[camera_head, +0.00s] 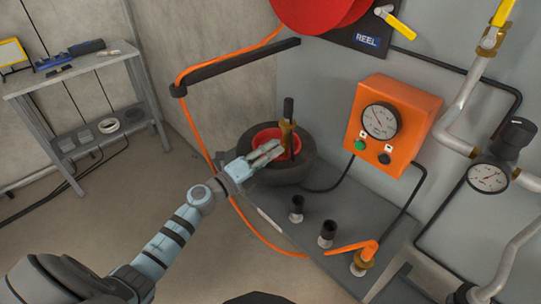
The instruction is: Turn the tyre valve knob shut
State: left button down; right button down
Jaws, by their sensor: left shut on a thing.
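The black tyre (300,168) with a red hub (264,137) lies flat on the grey bench. A brass valve fitting (286,134) stands upright at the tyre, with a black upright part (288,107) on top. My left gripper (272,153) reaches in from the lower left over the hub. Its fingers are shut at the brass fitting, on what appears to be the tyre valve knob, which the fingers largely hide. The knob's turn cannot be read. My right gripper is not in view.
An orange gauge box (393,124) is on the wall to the right. Black-topped fittings (327,234) and an orange-handled valve (352,249) stand on the bench's front part. An orange hose (192,118) hangs behind my left arm. A side table (72,68) stands at left.

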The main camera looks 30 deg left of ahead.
pick_arm(q)
jog(key=m+b, duration=0.1)
jog(key=m, duration=0.3)
jog(key=shift+m, duration=0.4)
jog(key=m, duration=0.3)
jog(key=shift+m+h+b, duration=0.3)
jog(key=shift+m+b, duration=0.1)
jog(key=m+b, duration=0.1)
jog(key=m, duration=0.3)
jog(key=shift+m+g, duration=0.3)
jog(key=shift+m+b, duration=0.5)
jog(key=shift+m, duration=1.4)
jog(key=c, duration=1.3)
grip_release()
jog(key=shift+r, duration=0.1)
jog(key=shift+c, duration=0.2)
